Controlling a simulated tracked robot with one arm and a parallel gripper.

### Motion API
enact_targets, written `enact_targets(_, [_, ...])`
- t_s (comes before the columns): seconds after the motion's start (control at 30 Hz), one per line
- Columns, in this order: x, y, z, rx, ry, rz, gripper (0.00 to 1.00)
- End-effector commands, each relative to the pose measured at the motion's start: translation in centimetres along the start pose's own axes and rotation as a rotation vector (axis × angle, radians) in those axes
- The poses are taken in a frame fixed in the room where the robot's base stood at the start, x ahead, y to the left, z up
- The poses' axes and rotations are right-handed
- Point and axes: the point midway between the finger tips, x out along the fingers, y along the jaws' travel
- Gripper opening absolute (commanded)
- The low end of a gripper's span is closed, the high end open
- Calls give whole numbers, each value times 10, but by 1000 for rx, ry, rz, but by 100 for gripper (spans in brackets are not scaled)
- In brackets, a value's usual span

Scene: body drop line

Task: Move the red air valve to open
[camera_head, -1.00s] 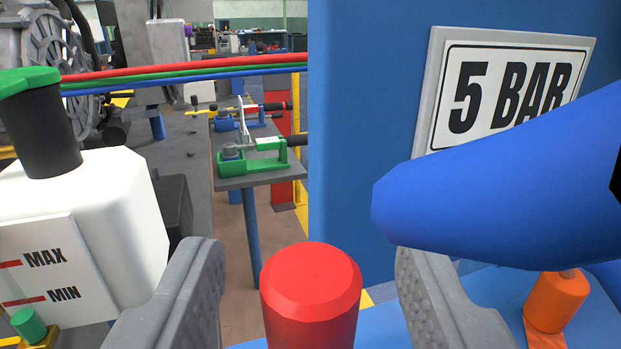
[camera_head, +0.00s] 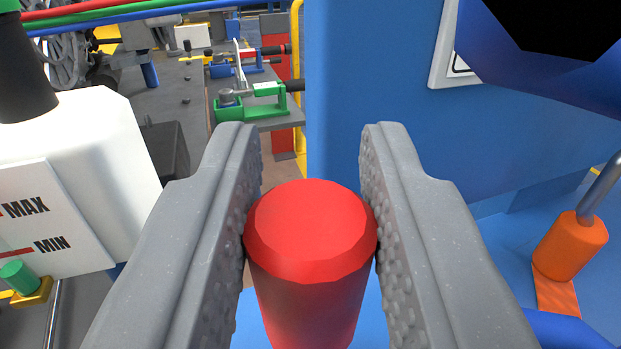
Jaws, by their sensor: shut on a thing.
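The red air valve handle (camera_head: 311,245) is a red cylinder with a bevelled round top, at the lower middle of the head camera view. My gripper (camera_head: 310,190) has its two grey, studded fingers on either side of it. The fingers are shut on the handle, touching its left and right sides near the top. The fingertips reach past the handle. The lower part of the handle and the valve body are hidden or out of the picture.
A white reservoir (camera_head: 75,180) with MAX and MIN marks stands close on the left. A blue panel (camera_head: 385,75) rises behind on the right. An orange knob (camera_head: 570,247) sits at right. A dark blue horn-like part (camera_head: 550,50) overhangs top right. Green clamps (camera_head: 245,108) stand farther back.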

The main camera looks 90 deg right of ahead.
Motion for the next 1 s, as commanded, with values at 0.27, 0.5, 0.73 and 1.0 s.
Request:
enact_targets(0.27, [-10,4,4,33,101,-1,0])
enact_targets(0.5, [-20,7,6,61,190,-1,0])
enact_targets(0.73, [-26,8,4,74,232,-1,0])
enact_targets(1.0, [-27,8,4,74,233,-1,0])
